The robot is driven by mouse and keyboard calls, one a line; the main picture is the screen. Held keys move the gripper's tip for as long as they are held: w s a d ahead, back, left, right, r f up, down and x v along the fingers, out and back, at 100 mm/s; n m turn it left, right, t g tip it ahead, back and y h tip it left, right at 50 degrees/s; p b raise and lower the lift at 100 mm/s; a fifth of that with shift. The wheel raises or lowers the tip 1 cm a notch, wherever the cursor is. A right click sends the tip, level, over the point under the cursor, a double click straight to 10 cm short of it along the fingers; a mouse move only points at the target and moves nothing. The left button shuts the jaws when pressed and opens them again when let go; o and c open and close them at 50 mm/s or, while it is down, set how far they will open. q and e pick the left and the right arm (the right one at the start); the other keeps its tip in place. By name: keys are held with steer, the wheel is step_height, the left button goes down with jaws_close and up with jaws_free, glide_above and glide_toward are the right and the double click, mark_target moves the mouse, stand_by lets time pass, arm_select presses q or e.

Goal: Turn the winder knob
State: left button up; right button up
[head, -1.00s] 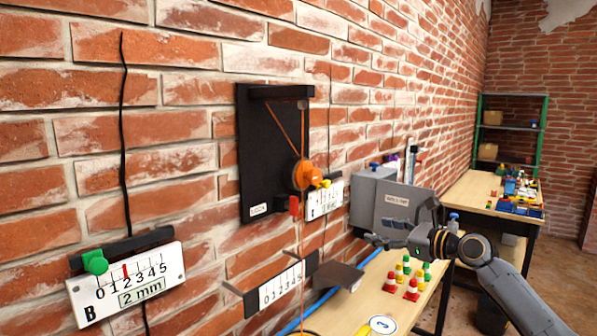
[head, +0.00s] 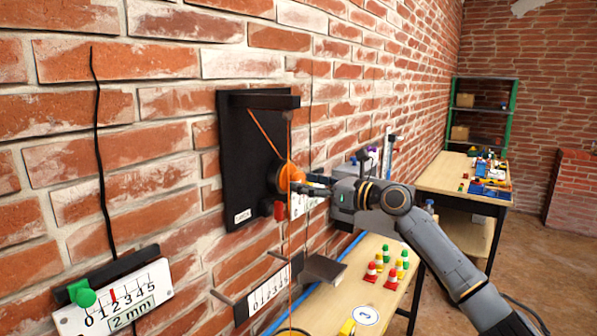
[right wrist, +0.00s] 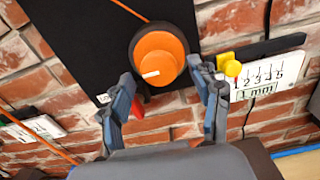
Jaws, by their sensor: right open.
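The orange winder knob (head: 288,178) sticks out from a black board (head: 238,140) on the brick wall. In the right wrist view the round knob (right wrist: 158,57) has a pale mark on its lower left. My right gripper (head: 312,187) is at the knob's right side in the head view. In the right wrist view its open fingers (right wrist: 162,88) are to either side of the knob's lower part; I cannot tell whether they touch it. A red piece (right wrist: 137,107) shows by the left finger. An orange cord runs down the board. My left gripper is not in view.
A scale card with a yellow knob (right wrist: 232,68) is close to the right finger. A small shelf (head: 325,268) juts out below. The table holds several small cones (head: 392,272).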

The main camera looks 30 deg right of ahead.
steer(key=shift+w+a+r, duration=0.2)
steer(key=shift+w+a, duration=0.05)
steer(key=shift+w, duration=0.4)
steer(key=shift+w+a+f+p, duration=0.1)
steer(key=shift+w+a+p, duration=0.05)
steer(key=shift+w+p, duration=0.2)
steer(key=shift+w+a, duration=0.1)
steer(key=shift+w, duration=0.2)
steer(key=shift+f, duration=0.1)
steer(key=shift+c, duration=0.4)
steer(key=c, duration=1.1)
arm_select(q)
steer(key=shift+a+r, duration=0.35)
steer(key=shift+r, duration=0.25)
